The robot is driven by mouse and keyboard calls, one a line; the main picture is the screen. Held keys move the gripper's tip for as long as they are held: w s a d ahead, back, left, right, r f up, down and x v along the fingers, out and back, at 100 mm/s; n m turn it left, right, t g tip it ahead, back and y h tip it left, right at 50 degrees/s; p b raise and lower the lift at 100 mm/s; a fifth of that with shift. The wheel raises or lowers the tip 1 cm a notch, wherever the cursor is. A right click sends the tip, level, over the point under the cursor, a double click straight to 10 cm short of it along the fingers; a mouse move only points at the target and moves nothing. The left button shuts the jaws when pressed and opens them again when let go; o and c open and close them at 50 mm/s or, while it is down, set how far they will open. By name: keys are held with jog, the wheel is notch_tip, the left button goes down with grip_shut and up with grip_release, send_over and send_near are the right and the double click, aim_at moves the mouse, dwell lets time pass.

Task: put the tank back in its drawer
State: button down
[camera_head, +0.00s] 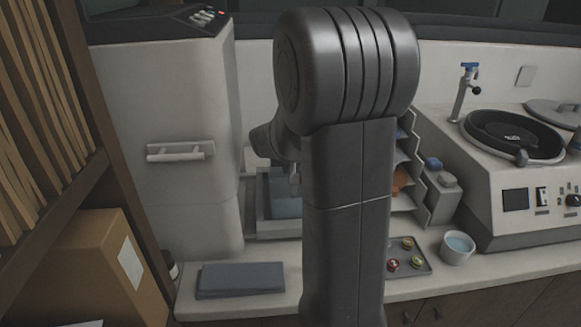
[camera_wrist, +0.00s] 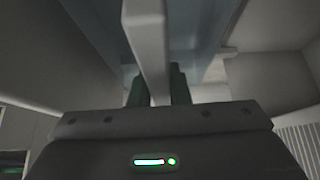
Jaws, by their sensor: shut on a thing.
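The tank (camera_head: 286,208), bluish and see-through, shows partly behind my arm in the head view. It appears to be within or just over a grey open-topped drawer (camera_head: 278,229); I cannot tell how deep it sits. In the wrist view, the tank's bluish wall (camera_wrist: 203,28) is close in front of the camera. A pale bar, seemingly its handle (camera_wrist: 147,40), runs between the dark fingers of my gripper (camera_wrist: 158,88), which are shut on it. In the head view my arm hides most of the gripper and the tank's right side.
A tall pale cabinet (camera_head: 175,100) with a bar handle stands left. A folded grey cloth (camera_head: 240,279) lies at the counter's front. Right of my arm are a small tray (camera_head: 412,268), a bowl (camera_head: 457,248) and the press (camera_head: 525,195). A shelf with a cardboard box (camera_head: 95,265) borders the left.

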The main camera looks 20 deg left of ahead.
jog(key=c, duration=1.8)
grip_release()
jog(key=shift+f, duration=0.1)
jog(key=o, duration=0.4)
jog(key=shift+o, duration=0.2)
jog(key=shift+r, duration=0.3)
jog(key=v, duration=1.1)
jog(key=shift+s+d+r, duration=0.15)
jog(key=shift+s+r, duration=0.1)
jog(key=shift+r, duration=0.05)
